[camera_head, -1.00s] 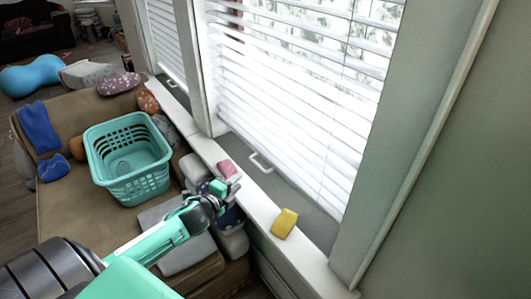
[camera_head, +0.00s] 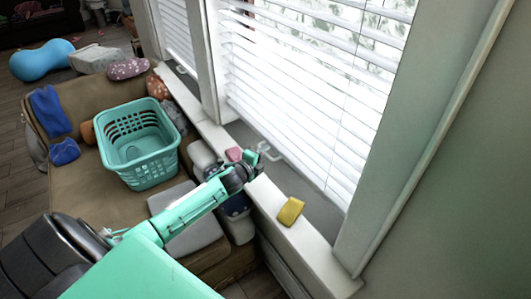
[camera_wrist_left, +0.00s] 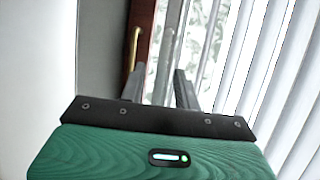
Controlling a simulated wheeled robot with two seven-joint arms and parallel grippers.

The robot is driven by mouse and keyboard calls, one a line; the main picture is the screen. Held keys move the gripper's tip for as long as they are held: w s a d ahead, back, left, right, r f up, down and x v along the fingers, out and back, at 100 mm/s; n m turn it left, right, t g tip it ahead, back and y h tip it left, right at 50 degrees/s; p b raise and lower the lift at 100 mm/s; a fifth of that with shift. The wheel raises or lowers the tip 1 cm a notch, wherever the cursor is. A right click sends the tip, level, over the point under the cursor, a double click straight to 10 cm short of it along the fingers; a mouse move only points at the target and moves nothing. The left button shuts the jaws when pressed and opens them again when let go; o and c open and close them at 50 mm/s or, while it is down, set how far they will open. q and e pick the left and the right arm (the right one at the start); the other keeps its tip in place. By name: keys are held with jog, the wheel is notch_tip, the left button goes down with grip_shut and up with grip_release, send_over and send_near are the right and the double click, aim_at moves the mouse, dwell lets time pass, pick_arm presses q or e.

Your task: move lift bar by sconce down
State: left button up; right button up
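A white U-shaped bar (camera_head: 278,157), which may be the lift bar, is at the foot of the large window by the sill. My left gripper (camera_head: 264,151) is right beside it in the head view; I cannot tell whether they touch. In the left wrist view the two fingers of my left gripper (camera_wrist_left: 160,82) stand apart with nothing clearly held between them. A brass-coloured handle (camera_wrist_left: 133,48) on a brown frame shows beyond the left finger there. I see no sconce. My right gripper is in neither view.
White slatted blinds (camera_head: 310,80) cover the window. A yellow sponge-like block (camera_head: 290,211) and a pink one (camera_head: 234,154) lie on the white ledge. A teal basket (camera_head: 140,150) stands on the brown couch (camera_head: 95,195) at left. A grey-green wall closes off the right.

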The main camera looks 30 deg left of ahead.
pick_arm(q)
jog(key=shift+w+f, duration=0.2)
jog(key=shift+w, duration=0.6)
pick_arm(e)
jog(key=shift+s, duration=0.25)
